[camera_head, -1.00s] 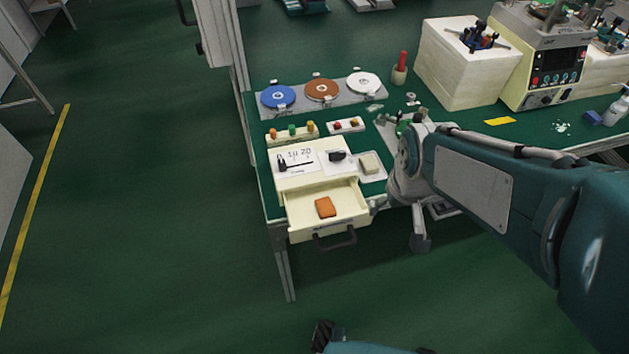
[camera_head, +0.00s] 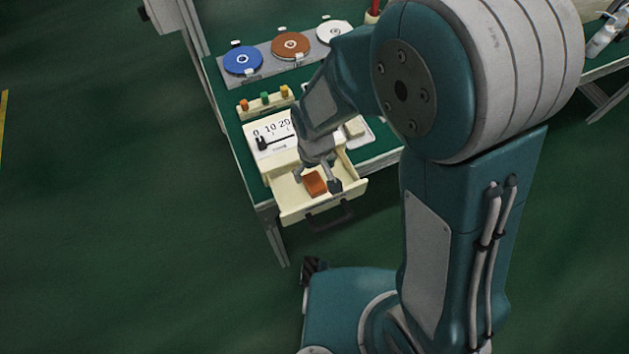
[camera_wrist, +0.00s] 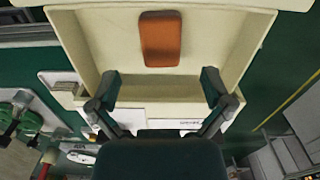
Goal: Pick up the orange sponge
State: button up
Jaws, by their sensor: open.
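The orange sponge (camera_head: 315,183) lies flat in the open cream drawer (camera_head: 290,212). In the wrist view the sponge (camera_wrist: 160,39) lies beyond my fingertips on the bare drawer floor (camera_wrist: 105,40). My gripper (camera_head: 316,183) reaches down over the drawer, with a finger on each side of the sponge in the head view. In the wrist view my gripper (camera_wrist: 160,82) has its two fingers spread wide and nothing between them. I cannot tell the exact height of the fingertips above the drawer floor.
The drawer's dark handle (camera_head: 330,216) is at its front. The slider panel (camera_head: 272,138) sits above the drawer. Coloured knobs (camera_head: 264,99) and blue, brown and white discs (camera_head: 290,46) stand behind on the green bench. Green floor is clear to the left.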

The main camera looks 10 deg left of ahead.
aim_at(314, 181)
notch_tip(314, 181, down, 4)
jog(key=shift+s+a+f, duration=0.1)
jog(key=shift+s+f, duration=0.05)
jog(key=shift+f, duration=0.5)
jog(key=c, duration=0.9)
